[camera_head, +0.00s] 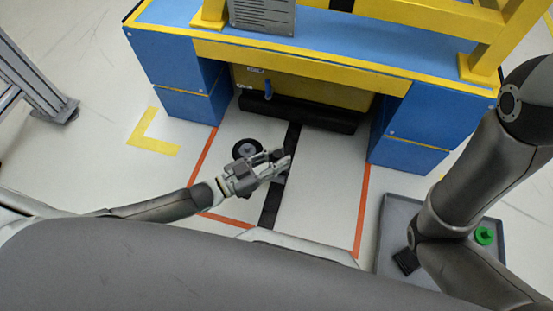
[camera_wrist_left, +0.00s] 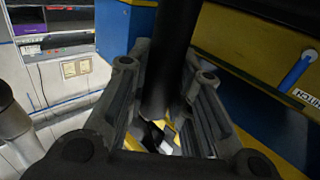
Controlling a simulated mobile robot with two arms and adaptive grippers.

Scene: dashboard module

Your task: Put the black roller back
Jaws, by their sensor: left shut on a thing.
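The black roller (camera_head: 289,150) is a dark, slim cylinder in front of the blue and yellow dashboard module (camera_head: 300,60). My left gripper (camera_head: 284,160) is shut on it, with the fingers pointing right in the head view. In the left wrist view the roller (camera_wrist_left: 172,60) stands between the two fingers (camera_wrist_left: 165,125) and runs out past the top edge. Its far end is hidden there. In the head view it lines up with a dark floor strip, so its lower end is hard to tell. My right gripper is out of view.
A yellow panel with a blue handle (camera_head: 268,90) and a long black bar (camera_head: 300,114) sits between the blue cabinets. A black disc (camera_head: 248,150) lies beside my left gripper. A grey tray (camera_head: 390,215) at right holds a green part (camera_head: 484,236) and a black piece (camera_head: 405,262).

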